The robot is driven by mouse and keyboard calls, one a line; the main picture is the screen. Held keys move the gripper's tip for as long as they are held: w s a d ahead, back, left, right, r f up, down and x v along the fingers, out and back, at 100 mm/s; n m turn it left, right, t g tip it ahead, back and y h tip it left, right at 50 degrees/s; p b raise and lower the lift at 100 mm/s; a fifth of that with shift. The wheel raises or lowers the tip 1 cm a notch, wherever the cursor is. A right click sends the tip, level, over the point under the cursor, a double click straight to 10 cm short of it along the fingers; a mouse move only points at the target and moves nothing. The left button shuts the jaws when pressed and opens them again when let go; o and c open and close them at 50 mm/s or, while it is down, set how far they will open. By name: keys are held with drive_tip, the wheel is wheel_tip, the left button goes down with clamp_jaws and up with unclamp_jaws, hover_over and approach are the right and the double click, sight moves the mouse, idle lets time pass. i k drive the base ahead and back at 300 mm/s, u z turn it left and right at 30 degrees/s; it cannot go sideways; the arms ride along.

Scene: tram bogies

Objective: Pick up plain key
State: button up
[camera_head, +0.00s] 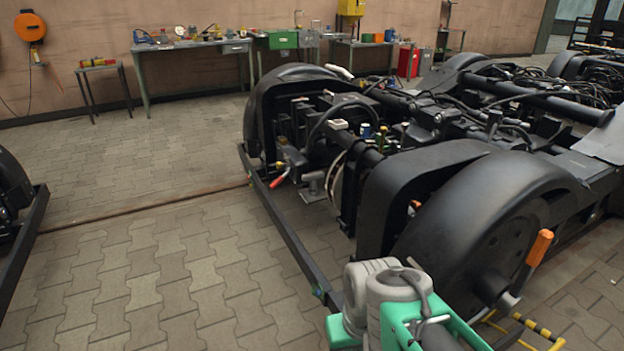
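I cannot make out a plain key anywhere in the head view; if it is among the small items on the far benches, it is too small to tell. My arm shows at the bottom centre as grey and green links in front of the near bogie. Its gripper fingers do not show, so I cannot see whether they are open or hold anything.
A large black bogie (470,215) fills the right side. A dark bogie part (12,190) stands at the left edge. A workbench (190,45) with small items and a small table (98,66) line the back wall. Paved floor (150,275) is clear at left.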

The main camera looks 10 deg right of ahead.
sight(313, 190)
drive_tip(key=u, duration=0.05)
drive_tip(key=k, duration=0.55)
drive_tip(key=u, duration=0.95)
drive_tip(key=i, duration=2.1)
drive_tip(key=u, duration=0.2)
drive_tip(key=i, duration=1.6)
drive_tip(key=z, duration=1.5)
drive_tip(key=i, duration=1)
drive_tip(key=z, duration=0.55)
drive_tip(key=i, duration=0.4)
